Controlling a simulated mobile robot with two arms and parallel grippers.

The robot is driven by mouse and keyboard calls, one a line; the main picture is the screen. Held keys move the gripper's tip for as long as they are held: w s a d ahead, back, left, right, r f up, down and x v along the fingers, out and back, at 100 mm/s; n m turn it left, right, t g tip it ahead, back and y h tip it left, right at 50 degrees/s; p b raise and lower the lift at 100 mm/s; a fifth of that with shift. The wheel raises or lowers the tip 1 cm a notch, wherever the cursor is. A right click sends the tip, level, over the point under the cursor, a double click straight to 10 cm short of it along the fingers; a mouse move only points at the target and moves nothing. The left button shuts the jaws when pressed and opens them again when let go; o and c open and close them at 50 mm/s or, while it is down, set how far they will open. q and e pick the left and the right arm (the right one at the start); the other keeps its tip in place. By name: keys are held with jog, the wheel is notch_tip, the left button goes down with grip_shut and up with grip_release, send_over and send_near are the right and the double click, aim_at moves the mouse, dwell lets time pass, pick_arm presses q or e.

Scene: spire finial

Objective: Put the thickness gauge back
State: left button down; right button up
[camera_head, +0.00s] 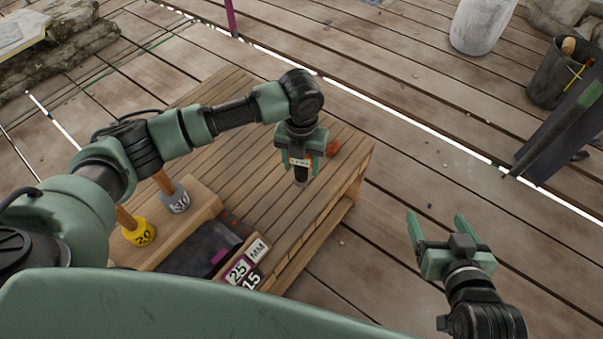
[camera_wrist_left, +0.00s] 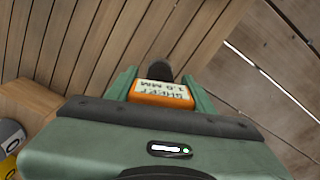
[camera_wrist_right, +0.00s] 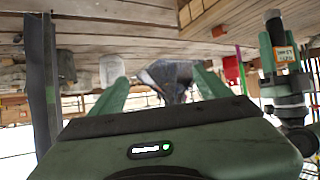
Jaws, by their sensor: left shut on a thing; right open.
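The thickness gauge (camera_head: 301,174) has an orange body with a white printed label and a dark end. My left gripper (camera_head: 300,155) is shut on it and holds it pointing down over the slatted wooden table (camera_head: 270,135). In the left wrist view the gauge's orange block (camera_wrist_left: 160,97) sits between the fingers, its dark end beyond. The gauge also shows in the right wrist view (camera_wrist_right: 284,53). I cannot tell whether its tip touches the slats. My right gripper (camera_head: 437,222) is open and empty, off the table's right side.
Yellow (camera_head: 140,233) and grey (camera_head: 178,201) numbered tools with wooden handles stand on a wooden block at the table's left. A dark case (camera_head: 198,248) and number plates (camera_head: 240,270) lie near the front. A red object (camera_head: 333,148) lies behind the gauge. The mid-table slats are clear.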

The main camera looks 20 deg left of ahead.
aim_at(301, 173)
pick_arm(q)
notch_tip(301, 173, down, 4)
jog(key=shift+r+b, duration=0.2)
jog(key=shift+b, duration=0.45)
pick_arm(e)
notch_tip(301, 173, up, 5)
jog(key=w+a+t+y, duration=0.1)
jog(key=w+t, duration=0.1)
jog(key=t, duration=0.1)
jog(key=shift+w+a+r, duration=0.2)
jog(key=shift+w+a, duration=0.05)
jog(key=shift+w, duration=0.15)
pick_arm(q)
jog(key=shift+f, duration=0.15)
pick_arm(e)
jog(key=shift+f, duration=0.1)
pick_arm(q)
jog(key=c, duration=0.6)
grip_release()
